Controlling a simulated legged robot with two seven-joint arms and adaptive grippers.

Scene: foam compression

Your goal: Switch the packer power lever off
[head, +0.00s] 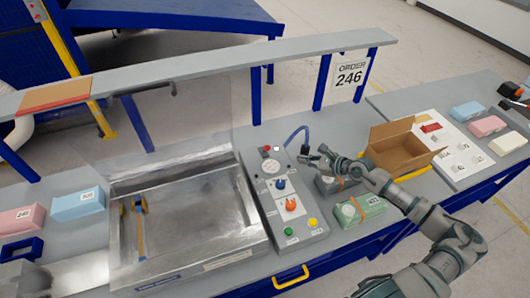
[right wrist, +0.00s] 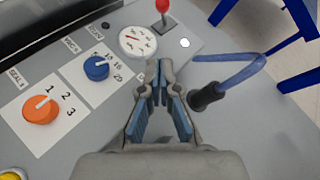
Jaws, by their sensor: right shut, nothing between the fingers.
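A small lever with a red knob (right wrist: 163,6) stands at the far end of the packer's control panel, at the top of the right wrist view. In the head view the red lever (head: 267,148) is at the panel's upper left corner. Its lower part is a thin metal stem, and I cannot read any on or off marking. My right gripper (head: 311,160) is shut and empty, to the right of the lever in the head view. In the right wrist view its fingertips (right wrist: 160,72) point toward the lever, apart from it. My left gripper is not in view.
The grey control panel (head: 302,238) carries a gauge (right wrist: 137,41), a blue knob (right wrist: 96,68) and an orange knob (right wrist: 41,109). A blue hose with a dark connector (right wrist: 207,96) lies right of the gripper.

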